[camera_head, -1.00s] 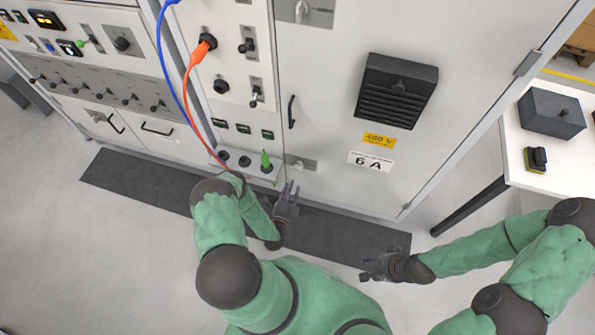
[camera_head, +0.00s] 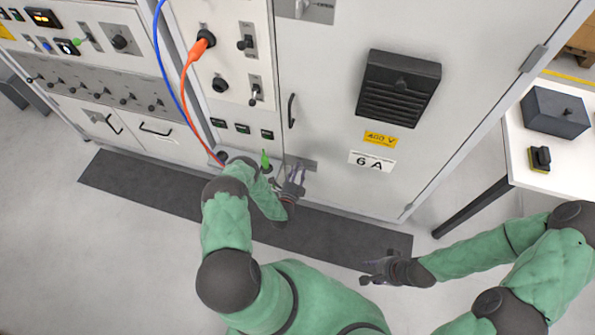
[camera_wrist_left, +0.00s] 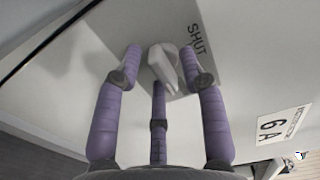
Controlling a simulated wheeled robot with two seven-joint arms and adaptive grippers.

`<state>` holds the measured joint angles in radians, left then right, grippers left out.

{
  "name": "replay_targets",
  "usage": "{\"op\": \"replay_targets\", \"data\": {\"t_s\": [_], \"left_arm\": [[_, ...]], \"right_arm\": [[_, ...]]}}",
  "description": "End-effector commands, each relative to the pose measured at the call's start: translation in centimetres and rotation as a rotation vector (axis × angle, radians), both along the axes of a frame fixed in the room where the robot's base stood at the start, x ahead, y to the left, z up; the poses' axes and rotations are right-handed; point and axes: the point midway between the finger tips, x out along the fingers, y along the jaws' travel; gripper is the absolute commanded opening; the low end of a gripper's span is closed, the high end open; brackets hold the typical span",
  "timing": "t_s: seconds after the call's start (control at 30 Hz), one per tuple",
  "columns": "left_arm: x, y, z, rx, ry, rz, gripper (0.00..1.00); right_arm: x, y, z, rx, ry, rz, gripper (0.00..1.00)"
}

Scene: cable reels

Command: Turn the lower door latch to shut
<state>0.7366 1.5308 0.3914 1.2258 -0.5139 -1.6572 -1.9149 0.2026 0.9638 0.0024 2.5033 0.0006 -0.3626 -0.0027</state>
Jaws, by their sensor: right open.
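The lower door latch is a light grey knob (camera_wrist_left: 163,66) on a grey plate (camera_wrist_left: 185,40) marked SHUT, seen in the left wrist view. In the head view its plate (camera_head: 308,164) shows low on the cabinet door, and my left gripper hides most of the knob. My left gripper (camera_head: 296,172) is right in front of the latch. In the left wrist view its purple fingers (camera_wrist_left: 165,75) are spread around the knob, open, with no clear grip on it. My right gripper (camera_head: 368,272) is open and empty, low at the right, away from the cabinet.
The upper latch plate (camera_head: 306,9) is at the top of the door. A black door handle (camera_head: 291,110) is above the lower latch. A green plug (camera_head: 265,160) and an orange cable (camera_head: 188,85) are left of the door. A white table (camera_head: 530,165) stands at the right.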

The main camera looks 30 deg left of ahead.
Motion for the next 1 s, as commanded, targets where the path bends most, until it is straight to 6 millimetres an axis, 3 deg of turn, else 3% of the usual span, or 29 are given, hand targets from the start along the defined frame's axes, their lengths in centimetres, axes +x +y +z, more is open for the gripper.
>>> {"op": "replay_targets", "data": {"t_s": [0.03,0.1,0.13,0.57,1.0], "left_arm": [[0.0,0.0,0.0,0.0,0.0,0.0,0.21],[0.0,0.0,0.0,0.0,0.001,0.0,0.01],[0.0,0.0,0.0,0.0,0.001,0.0,0.0],[-0.2,-0.1,-0.3,-0.063,-0.007,0.0,0.0],[-0.2,-0.4,-0.5,-0.404,-0.085,0.001,0.0]], "right_arm": [[0.0,0.0,0.0,0.0,0.0,0.0,0.44],[0.0,0.0,0.0,0.0,0.0,0.0,0.44],[0.0,0.0,0.0,0.0,0.0,0.0,0.44],[0.0,0.0,-0.3,0.0,0.0,0.0,0.44],[0.0,0.0,-1.6,0.0,0.0,0.0,0.44]]}}
